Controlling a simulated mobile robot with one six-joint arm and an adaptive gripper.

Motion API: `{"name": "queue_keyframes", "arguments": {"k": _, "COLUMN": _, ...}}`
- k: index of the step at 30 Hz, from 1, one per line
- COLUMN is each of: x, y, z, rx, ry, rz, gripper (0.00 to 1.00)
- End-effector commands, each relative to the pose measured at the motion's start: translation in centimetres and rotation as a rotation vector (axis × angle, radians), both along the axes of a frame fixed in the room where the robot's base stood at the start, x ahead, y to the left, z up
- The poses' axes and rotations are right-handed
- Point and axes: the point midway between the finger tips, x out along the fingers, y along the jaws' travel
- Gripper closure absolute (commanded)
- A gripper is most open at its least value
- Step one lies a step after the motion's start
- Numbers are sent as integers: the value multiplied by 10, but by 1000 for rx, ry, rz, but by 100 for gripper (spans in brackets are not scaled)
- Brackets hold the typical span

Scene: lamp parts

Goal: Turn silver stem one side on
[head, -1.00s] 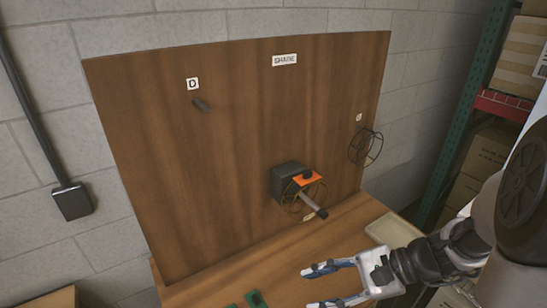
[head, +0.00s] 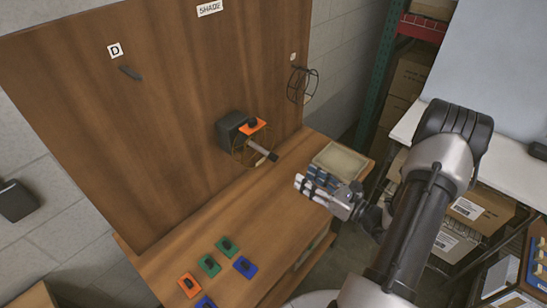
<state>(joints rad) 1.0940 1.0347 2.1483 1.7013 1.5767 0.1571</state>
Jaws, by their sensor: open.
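A silver stem (head: 259,147) with a dark end sticks out from the dark box (head: 231,129) on the lower part of the wooden board. A wire ring (head: 236,155) hangs around the stem and box area, and an orange plate (head: 250,127) with a black knob sits above it. My gripper (head: 305,187) is open and empty, to the right of and below the stem in the picture, apart from it. It is over the table, in front of a shallow tray.
The tray (head: 341,160) lies at the table's right end. Several orange, green and blue plates (head: 209,265) with black knobs lie at the front left. A dark peg (head: 130,73) sits under the D label. Another wire frame (head: 303,84) hangs at the board's right edge. The middle tabletop is clear.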

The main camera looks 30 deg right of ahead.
Motion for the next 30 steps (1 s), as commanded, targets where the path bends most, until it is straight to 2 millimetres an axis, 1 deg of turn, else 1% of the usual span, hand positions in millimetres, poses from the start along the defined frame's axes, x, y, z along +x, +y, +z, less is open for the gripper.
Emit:
{"name": "queue_keyframes", "arguments": {"k": 1, "x": 12, "y": 6, "z": 0, "rx": -2, "ry": -1, "rz": 7, "gripper": 59}}
{"name": "queue_keyframes", "arguments": {"k": 9, "x": 68, "y": 27, "z": 0, "rx": -4, "ry": -1, "rz": 8, "gripper": 59}}
{"name": "queue_keyframes", "arguments": {"k": 15, "x": 103, "y": 40, "z": 0, "rx": -3, "ry": -1, "rz": 7, "gripper": 59}}
{"name": "queue_keyframes", "arguments": {"k": 18, "x": 115, "y": 43, "z": 0, "rx": -3, "ry": -1, "rz": 5, "gripper": 59}}
{"name": "queue_keyframes", "arguments": {"k": 21, "x": 122, "y": 45, "z": 0, "rx": -2, "ry": 1, "rz": 3, "gripper": 59}}
{"name": "queue_keyframes", "arguments": {"k": 25, "x": 126, "y": 47, "z": 0, "rx": -2, "ry": 0, "rz": 2, "gripper": 59}}
{"name": "queue_keyframes", "arguments": {"k": 30, "x": 127, "y": 47, "z": 0, "rx": -2, "ry": 0, "rz": 2, "gripper": 59}}
